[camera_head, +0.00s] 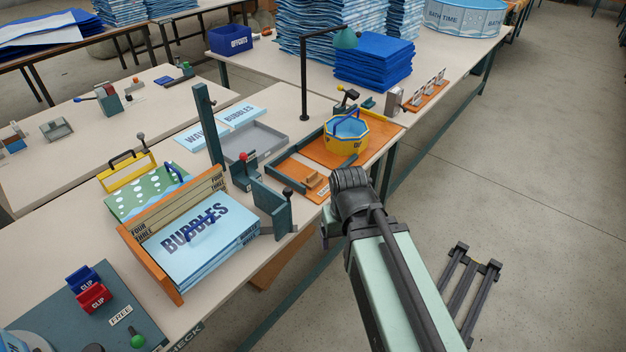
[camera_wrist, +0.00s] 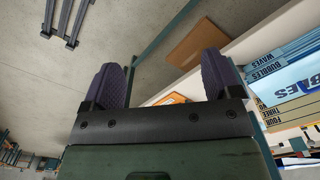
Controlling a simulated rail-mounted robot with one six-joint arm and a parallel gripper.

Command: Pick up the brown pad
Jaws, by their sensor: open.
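A flat brown panel, likely the brown pad (camera_wrist: 197,43), shows in the wrist view beyond my right finger, low beside the table. A brown piece also shows below the table's front edge in the head view (camera_head: 283,262); I cannot tell for certain that it is the same thing. My gripper (camera_wrist: 160,82) is open, with two dark padded fingers apart and nothing between them. The panel lies apart from the fingers. In the head view my arm hangs by the table's front edge and its fingers are hidden.
The bench (camera_head: 236,292) holds an orange-sided rack (camera_head: 152,262) of blue BUBBLES sheets (camera_head: 205,245), a post (camera_head: 207,125) and a yellow-and-blue pool (camera_head: 347,135) on an orange board. Clip boxes (camera_head: 92,297) stand front left. The floor (camera_head: 540,190) to the right is mostly clear.

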